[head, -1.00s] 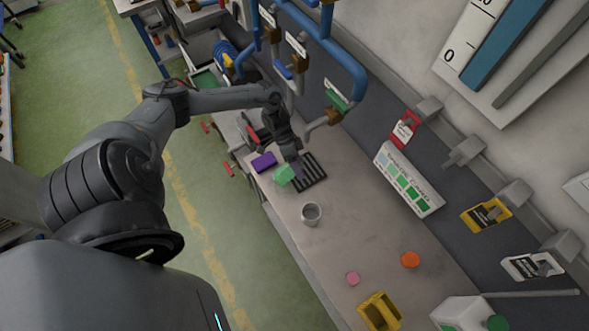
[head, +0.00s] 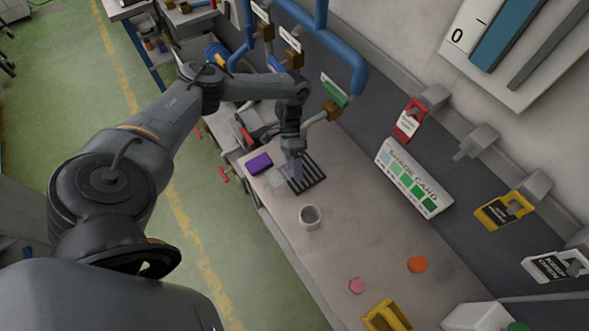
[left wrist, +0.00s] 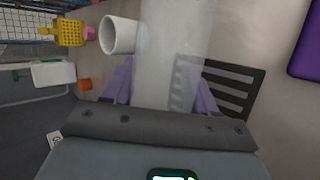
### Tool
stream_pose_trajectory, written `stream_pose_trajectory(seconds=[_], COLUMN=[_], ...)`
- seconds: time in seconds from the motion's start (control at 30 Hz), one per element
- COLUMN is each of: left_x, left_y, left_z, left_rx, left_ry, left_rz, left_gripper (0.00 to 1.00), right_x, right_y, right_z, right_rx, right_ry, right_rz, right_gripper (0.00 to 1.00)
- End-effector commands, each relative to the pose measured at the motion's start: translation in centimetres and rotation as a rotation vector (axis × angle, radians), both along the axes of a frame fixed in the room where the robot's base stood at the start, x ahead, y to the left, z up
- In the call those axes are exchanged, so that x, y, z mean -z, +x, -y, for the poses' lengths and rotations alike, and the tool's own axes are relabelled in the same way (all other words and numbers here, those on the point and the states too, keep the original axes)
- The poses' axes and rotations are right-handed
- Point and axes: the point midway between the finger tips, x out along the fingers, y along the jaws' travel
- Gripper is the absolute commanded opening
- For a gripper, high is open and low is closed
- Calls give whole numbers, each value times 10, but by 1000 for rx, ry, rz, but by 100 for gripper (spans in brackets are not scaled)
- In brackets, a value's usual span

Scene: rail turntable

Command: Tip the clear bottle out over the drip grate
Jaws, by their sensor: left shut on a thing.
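My left gripper (head: 295,170) is shut on the clear bottle (head: 279,180). The bottle is see-through and looks pale, with no green showing in it. It sits at the left edge of the dark slotted drip grate (head: 314,187) in the head view; its exact tilt and height are hard to tell. In the left wrist view the bottle (left wrist: 172,45) stretches up between the purple fingers, and the grate (left wrist: 232,88) shows behind it to the right. My right gripper is not in view.
A grey-white cup (head: 310,217) stands on the bench near the grate. A purple block (head: 259,163) lies left of it. Pipes with a green-tagged valve (head: 334,95) rise behind. The bench middle is clear, with pink, orange (head: 417,264) and yellow items at the front.

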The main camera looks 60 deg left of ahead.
Motion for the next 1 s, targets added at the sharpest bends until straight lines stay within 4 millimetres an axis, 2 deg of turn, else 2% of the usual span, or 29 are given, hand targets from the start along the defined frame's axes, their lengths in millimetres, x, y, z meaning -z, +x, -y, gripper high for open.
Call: stream_pose_trajectory(seconds=[0.63,1.0], left_x=[5,2], left_y=[-2,-3], left_z=[1,-2], left_rx=[5,-2], left_ry=[-19,-20], left_rz=[-209,-264], left_gripper=[27,27], right_x=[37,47], right_y=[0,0], right_z=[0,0], right_rx=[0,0], right_ry=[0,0], right_rz=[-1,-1], right_gripper=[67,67])
